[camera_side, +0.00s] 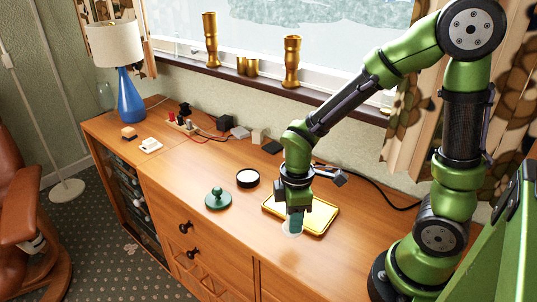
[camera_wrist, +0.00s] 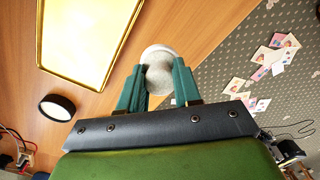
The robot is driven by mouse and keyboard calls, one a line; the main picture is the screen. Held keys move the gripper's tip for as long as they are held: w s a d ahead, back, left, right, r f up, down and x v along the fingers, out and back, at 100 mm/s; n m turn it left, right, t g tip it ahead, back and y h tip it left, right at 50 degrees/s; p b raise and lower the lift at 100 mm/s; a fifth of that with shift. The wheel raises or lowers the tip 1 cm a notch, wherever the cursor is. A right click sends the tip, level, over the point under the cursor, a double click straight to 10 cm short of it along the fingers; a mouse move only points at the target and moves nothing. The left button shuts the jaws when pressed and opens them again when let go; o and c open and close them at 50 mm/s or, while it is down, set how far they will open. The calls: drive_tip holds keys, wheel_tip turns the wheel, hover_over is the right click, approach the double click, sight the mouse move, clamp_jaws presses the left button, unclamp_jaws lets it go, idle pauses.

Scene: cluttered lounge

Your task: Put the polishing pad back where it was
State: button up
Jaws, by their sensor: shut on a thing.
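The polishing pad appears to be the pale, round white piece in my gripper; it shows in the wrist view (camera_wrist: 158,58) and, partly hidden, in the side view (camera_side: 291,234). My gripper (camera_side: 295,222) points down near the front edge of the wooden sideboard (camera_side: 166,206), in front of the yellow tray. In the wrist view, the two green fingers of my gripper (camera_wrist: 158,80) are shut on the white piece, one on each side. I cannot tell whether it touches the wood.
The yellow-rimmed tray (camera_side: 324,226) lies just behind my gripper and looks empty. A black round dish with a white top (camera_side: 247,178) and a green knobbed piece (camera_side: 218,200) stand to the left. Cables and small blocks lie along the back. Cards (camera_wrist: 262,55) lie on the carpet.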

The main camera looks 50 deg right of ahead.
drive_tip(key=w, duration=0.3)
drive_tip(key=w+a, duration=0.1)
drive_tip(key=w, duration=0.2)
drive_tip(key=w+f, duration=0.1)
drive_tip(key=w, duration=0.2)
drive_tip(key=shift+w+a, duration=0.2)
drive_tip(key=shift+w, duration=0.15)
drive_tip(key=shift+w+f, duration=0.2)
drive_tip(key=shift+f, duration=0.7)
drive_tip(key=shift+w+f, duration=0.2)
drive_tip(key=shift+f, duration=0.65)
drive_tip(key=shift+f, duration=0.1)
drive_tip(key=o, duration=1)
drive_tip(key=shift+f, duration=0.1)
wheel_tip(320, 180, up, 12)
drive_tip(key=s+r+m+t, duration=0.2)
drive_tip(key=s+r+m, duration=0.1)
drive_tip(key=s+m, duration=0.1)
drive_tip(key=s+d+r+m+t+y, duration=0.1)
drive_tip(key=s+r+m+t, duration=0.1)
drive_tip(key=s+r+m, duration=0.2)
drive_tip(key=s+d+r+m+t+y, duration=0.1)
drive_tip(key=s+r+m+t, duration=0.2)
drive_tip(key=s+m, duration=0.2)
drive_tip(key=shift+s+d+r, duration=0.1)
drive_tip(key=shift+s+r, duration=0.25)
drive_tip(key=shift+s, duration=0.3)
